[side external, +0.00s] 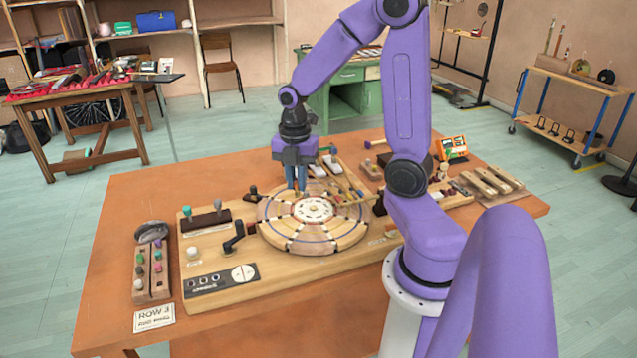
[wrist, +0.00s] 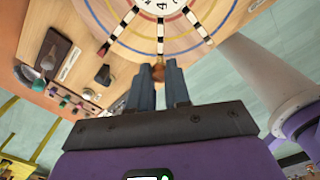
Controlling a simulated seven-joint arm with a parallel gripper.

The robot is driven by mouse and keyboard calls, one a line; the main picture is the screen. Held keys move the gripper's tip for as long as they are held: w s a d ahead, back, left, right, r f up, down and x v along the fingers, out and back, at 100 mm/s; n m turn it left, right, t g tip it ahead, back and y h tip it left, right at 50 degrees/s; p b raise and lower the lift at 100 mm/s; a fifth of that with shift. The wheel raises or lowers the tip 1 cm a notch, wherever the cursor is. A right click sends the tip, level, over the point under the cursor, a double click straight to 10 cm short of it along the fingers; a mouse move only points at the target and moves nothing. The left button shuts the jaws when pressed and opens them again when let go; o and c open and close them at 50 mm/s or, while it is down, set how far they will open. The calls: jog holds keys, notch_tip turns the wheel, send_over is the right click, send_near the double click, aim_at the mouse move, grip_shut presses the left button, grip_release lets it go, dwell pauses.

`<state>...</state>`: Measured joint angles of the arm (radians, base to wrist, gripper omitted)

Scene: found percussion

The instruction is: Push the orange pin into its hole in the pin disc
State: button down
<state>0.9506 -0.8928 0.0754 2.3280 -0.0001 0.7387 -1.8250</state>
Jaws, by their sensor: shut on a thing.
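The pin disc (side external: 335,234) is a round, pale wooden wheel with dark spokes, a blue ring and a white numbered centre, lying on a wooden board. It also fills the top of the wrist view (wrist: 190,48). My gripper (side external: 297,191) points down over the disc's far left rim. Its blue-grey fingers are close together. In the wrist view, a small orange-brown thing, apparently the orange pin (wrist: 158,73), shows between the fingertips at the disc's edge. Its lower end and the hole are hidden, so I cannot tell how deep it sits.
A black crank (side external: 234,238) stands left of the disc, with a dark block of coloured knobs (side external: 204,217) behind it. A wooden peg rack (side external: 152,268) is at the table's left. Thin sticks (side external: 345,190) lie by the disc's far right edge.

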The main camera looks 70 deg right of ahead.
jog(key=w+d+f, duration=0.2)
jog(key=w, duration=0.4)
jog(key=shift+w+f, duration=0.4)
jog(key=shift+f, duration=2.9)
jog(key=shift+f, duration=1.55)
jog(key=c, duration=1)
grip_release()
jog(key=shift+d, duration=0.1)
